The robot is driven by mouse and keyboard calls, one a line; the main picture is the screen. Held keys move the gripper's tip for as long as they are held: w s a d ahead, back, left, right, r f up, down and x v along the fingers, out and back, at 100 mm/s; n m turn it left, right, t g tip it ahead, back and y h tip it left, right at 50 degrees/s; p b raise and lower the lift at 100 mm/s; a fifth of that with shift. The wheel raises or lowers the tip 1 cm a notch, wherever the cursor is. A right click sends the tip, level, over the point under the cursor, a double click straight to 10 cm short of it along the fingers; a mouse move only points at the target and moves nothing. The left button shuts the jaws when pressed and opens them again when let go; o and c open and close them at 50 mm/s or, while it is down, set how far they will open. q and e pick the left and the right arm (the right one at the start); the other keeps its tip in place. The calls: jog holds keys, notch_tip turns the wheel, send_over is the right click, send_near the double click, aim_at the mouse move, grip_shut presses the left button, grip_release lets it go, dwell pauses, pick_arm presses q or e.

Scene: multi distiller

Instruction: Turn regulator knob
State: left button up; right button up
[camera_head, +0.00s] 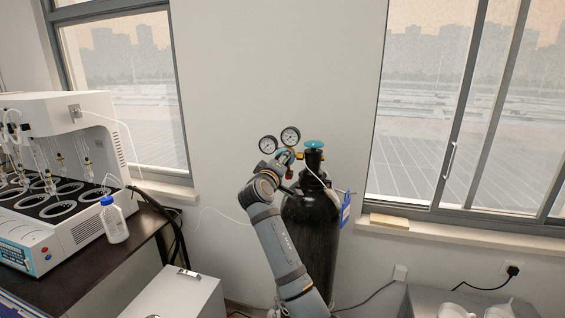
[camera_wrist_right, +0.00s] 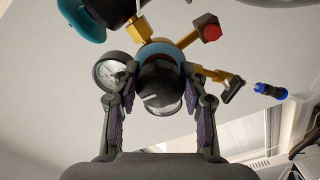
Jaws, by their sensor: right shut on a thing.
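The regulator knob (camera_wrist_right: 160,85) is dark and round with a light mark, in the middle of the right wrist view. My right gripper (camera_wrist_right: 160,105) has its two fingers on either side of the knob and is shut on it. In the head view my right arm reaches up to the regulator, and the arm hides the knob and most of the gripper (camera_head: 284,168). Two round gauges (camera_head: 279,139) stand above it. The black gas cylinder (camera_head: 313,225) with a teal valve wheel (camera_head: 314,144) stands just to the right. My left gripper is not in view.
A grey box (camera_head: 175,295) is at the bottom. A blue tag (camera_head: 345,210) hangs beside the cylinder. The wall behind is close.

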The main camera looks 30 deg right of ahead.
jog(key=o, duration=1.2)
jog(key=shift+c, duration=0.2)
jog(key=shift+a, duration=0.1)
jog(key=v, duration=1.2)
